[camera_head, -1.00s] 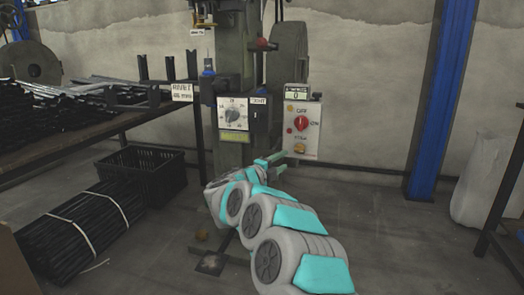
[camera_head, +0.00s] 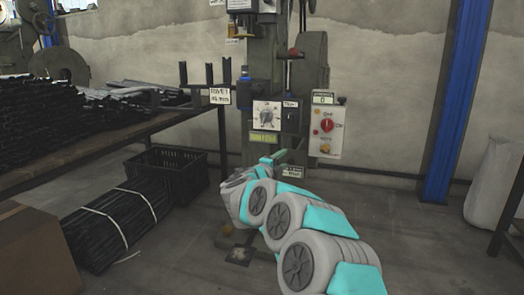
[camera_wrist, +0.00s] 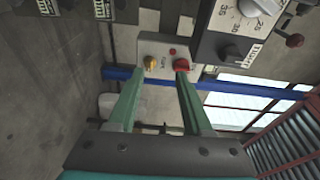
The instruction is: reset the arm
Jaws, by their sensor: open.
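My gripper (camera_head: 284,158) is at the end of my grey and teal arm, in front of the green rivet press (camera_head: 262,60). In the wrist view its two green fingers (camera_wrist: 160,76) are spread apart with nothing between them. Beyond the fingertips is the pale control box (camera_wrist: 165,50) with a red knob and a yellow button. The head view shows this control box (camera_head: 326,136) right of the press, above and right of my gripper. I cannot tell how far the fingertips are from it.
A bench (camera_head: 165,121) with dark metal profiles stands at left. Below are a black crate (camera_head: 180,178), a strapped bundle of black bars (camera_head: 118,225) and a cardboard box (camera_head: 35,250). A blue post (camera_head: 455,100) stands at right. The floor at right centre is clear.

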